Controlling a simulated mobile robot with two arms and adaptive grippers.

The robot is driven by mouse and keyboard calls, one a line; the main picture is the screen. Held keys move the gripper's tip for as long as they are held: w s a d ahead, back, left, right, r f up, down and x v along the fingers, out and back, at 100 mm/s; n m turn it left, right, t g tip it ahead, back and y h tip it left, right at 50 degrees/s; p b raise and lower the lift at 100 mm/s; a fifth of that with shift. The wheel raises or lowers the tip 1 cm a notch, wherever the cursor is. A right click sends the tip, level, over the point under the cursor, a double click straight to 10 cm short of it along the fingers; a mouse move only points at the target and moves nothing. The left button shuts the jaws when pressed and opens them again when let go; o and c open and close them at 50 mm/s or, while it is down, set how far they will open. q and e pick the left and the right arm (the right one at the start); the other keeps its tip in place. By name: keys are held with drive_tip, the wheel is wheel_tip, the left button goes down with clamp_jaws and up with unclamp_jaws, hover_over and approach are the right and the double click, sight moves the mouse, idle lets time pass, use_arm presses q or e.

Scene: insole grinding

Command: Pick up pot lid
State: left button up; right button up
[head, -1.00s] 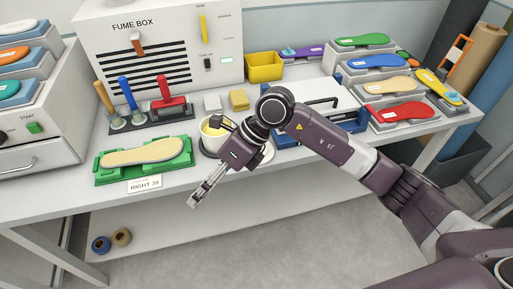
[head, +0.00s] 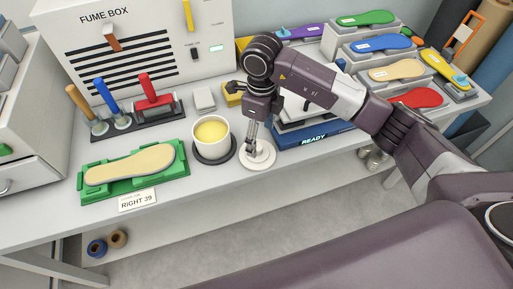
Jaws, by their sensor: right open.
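The pot lid (head: 263,159) is a round white disc lying flat on the bench, just right of the pot. The white pot (head: 211,141) stands uncovered on a dark round base and holds something yellow. My right gripper (head: 250,149) points down over the lid, with its fingertips at the lid's middle. It is open. The fingertips hide the lid's centre, and I cannot tell whether they touch it. My left gripper is not in view.
A green holder with a tan insole (head: 130,165) lies left of the pot. A tool rack (head: 136,127) stands behind it. A blue device marked READY (head: 312,141) is close right of the lid. Insoles on grey blocks (head: 397,70) fill the right side.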

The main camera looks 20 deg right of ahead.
drive_tip(key=f+p, duration=0.1)
drive_tip(key=a+f+p, duration=0.1)
drive_tip(key=f, duration=0.1)
drive_tip(key=shift+s+f, duration=0.1)
drive_tip(key=shift+f, duration=0.05)
wheel_tip(320, 180, down, 2)
drive_tip(key=c, duration=1.2)
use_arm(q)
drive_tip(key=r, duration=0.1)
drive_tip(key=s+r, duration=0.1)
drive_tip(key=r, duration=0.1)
use_arm(e)
drive_tip(key=shift+o, duration=0.2)
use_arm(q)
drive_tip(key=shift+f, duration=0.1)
use_arm(e)
drive_tip(key=shift+w, duration=0.2)
